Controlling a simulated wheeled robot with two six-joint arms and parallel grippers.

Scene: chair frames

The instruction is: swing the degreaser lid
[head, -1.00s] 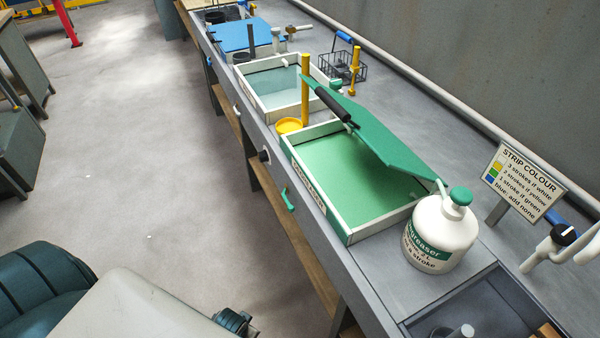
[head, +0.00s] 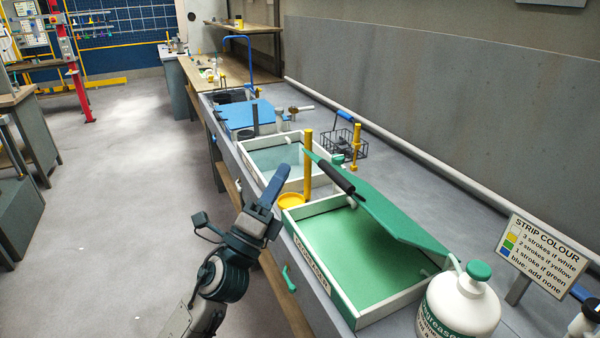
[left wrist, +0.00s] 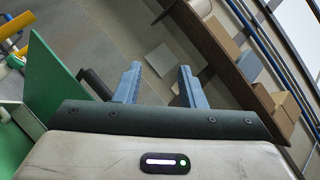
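The degreaser tank (head: 350,300) is an open tray with a white rim and green inside, labelled on its front. Its green lid (head: 395,215) stands tilted up over the far right side, with a black handle (head: 337,180) along its raised left end. My left gripper (head: 270,185) is raised left of the tank, apart from the handle, with blue fingers. In the left wrist view, the fingers (left wrist: 159,72) are spread with nothing between them. The lid (left wrist: 58,85) and dark handle (left wrist: 97,84) show there at the left. My right gripper is not in view.
A yellow post (head: 307,165) and yellow dish (head: 291,201) stand by the tank's far left end. A white degreaser bottle (head: 460,305) stands at the near end, beside a strip colour sign (head: 543,255). A wire basket (head: 345,143) lies behind. The floor at left is clear.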

